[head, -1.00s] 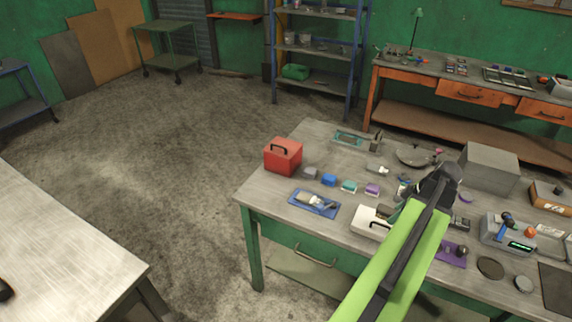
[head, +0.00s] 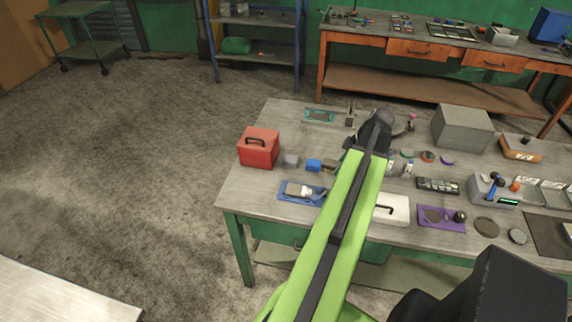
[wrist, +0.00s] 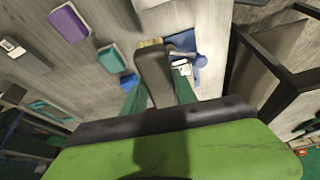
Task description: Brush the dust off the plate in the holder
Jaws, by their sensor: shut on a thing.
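My gripper (wrist: 160,95) is shut on a grey, rounded handle-like piece (wrist: 155,72) with a tan tip, possibly a brush; my arm hides much of it in the head view. My gripper (head: 352,143) hangs over the workbench, behind the row of small blocks. A blue tray (head: 287,185) at the bench's front left carries a flat grey-and-white piece (head: 300,191). A teal frame (head: 320,115) with a dark inside lies at the back left. I cannot tell which of the two is the holder with the plate, and no dust can be made out.
A red box (head: 258,150) stands at the bench's left end. Grey (head: 291,160) and blue (head: 314,165) blocks sit near it; purple (wrist: 68,22) and teal (wrist: 110,58) blocks show in the wrist view. A large grey box (head: 463,127) stands at the back right.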

